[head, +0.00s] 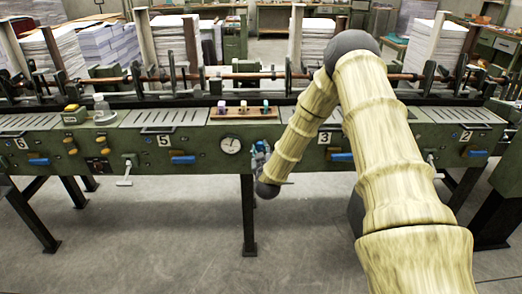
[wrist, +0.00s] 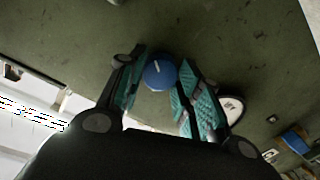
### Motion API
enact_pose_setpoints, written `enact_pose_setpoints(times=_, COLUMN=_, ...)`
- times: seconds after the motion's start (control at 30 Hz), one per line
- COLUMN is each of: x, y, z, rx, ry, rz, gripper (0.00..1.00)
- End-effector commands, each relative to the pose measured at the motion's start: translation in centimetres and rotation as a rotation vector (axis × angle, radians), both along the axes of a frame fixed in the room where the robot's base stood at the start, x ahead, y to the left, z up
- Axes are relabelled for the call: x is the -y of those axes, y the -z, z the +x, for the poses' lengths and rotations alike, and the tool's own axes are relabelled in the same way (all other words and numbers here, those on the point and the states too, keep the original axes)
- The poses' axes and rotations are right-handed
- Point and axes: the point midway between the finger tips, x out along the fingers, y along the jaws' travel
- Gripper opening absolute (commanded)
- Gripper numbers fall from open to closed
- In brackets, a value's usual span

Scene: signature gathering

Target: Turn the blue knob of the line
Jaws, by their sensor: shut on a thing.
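In the wrist view, the round blue knob (wrist: 159,75) with a short white pointer mark sits on the green machine panel. My gripper (wrist: 160,68) has its two teal-padded fingers on either side of the knob, shut on it. In the head view my gripper (head: 262,152) is at the front panel of the green line (head: 210,165), just right of the white dial gauge (head: 230,145).
Blue handles (head: 183,159) sit along the panel near numbered plates. A wooden tray (head: 245,113) with small coloured items lies on top. A white lever (head: 125,172) sticks out at the left. Paper stacks (head: 100,45) stand behind. The floor in front is clear.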

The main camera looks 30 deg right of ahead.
Motion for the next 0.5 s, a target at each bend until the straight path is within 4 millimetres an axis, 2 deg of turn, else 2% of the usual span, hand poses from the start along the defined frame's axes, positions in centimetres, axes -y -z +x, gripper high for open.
enact_pose_setpoints(times=0.47, x=0.02, y=0.08, z=-0.05, rx=-0.008, ry=0.0, rz=-0.011, gripper=0.11)
enact_pose_setpoints(times=0.5, x=0.02, y=0.09, z=-0.05, rx=-0.008, ry=0.0, rz=-0.011, gripper=0.38)
